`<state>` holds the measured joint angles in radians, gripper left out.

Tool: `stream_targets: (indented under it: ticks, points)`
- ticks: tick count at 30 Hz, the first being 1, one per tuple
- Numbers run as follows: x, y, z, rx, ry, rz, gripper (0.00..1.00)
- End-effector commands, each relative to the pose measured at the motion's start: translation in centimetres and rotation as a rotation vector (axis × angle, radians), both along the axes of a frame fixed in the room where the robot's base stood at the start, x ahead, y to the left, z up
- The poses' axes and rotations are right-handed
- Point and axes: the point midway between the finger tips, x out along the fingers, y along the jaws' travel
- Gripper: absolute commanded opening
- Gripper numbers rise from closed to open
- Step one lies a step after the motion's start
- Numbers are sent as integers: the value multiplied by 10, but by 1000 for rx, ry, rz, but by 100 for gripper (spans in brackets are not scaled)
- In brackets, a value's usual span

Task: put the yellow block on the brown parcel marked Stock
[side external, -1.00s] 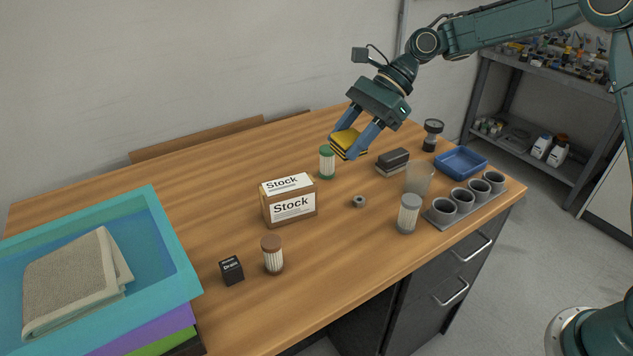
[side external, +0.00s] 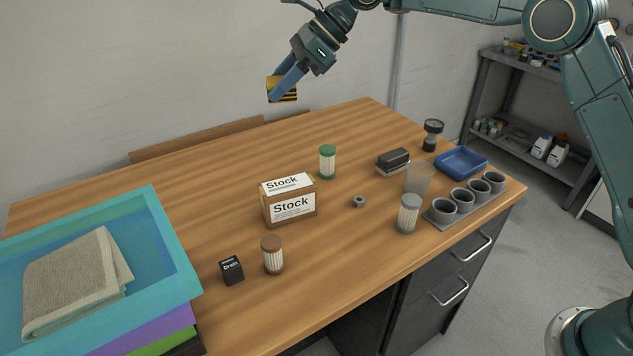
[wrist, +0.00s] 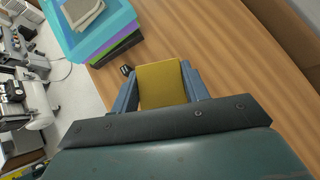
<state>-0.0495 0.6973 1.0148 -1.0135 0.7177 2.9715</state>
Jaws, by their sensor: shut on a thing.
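The yellow block (side external: 284,89), with dark stripes on its side, is held in my gripper (side external: 283,88) high above the table in the side external view. In the wrist view the yellow block (wrist: 162,84) sits between the two blue fingers of my gripper (wrist: 163,85), which are shut on it. The brown parcel marked Stock (side external: 277,209) stands on the table below, with a white label on its front and top. Its top carries nothing. In the wrist view I cannot see the parcel.
A green-capped jar (side external: 327,162) stands behind the parcel, and a brown-capped jar (side external: 272,255) and a black Drain box (side external: 231,270) in front. A teal bin (side external: 170,232) with a folded towel is at the left. Cups, a blue tray (side external: 461,161) and other items stand at the right.

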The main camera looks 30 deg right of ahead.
Motion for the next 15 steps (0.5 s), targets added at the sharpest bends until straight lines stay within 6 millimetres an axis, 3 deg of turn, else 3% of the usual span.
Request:
stream_targets:
  ticks: [8, 15]
  points:
    - [0, 1, -2, 0, 1, -2, 18]
    - [0, 1, -25, 1, 4, -3, 18]
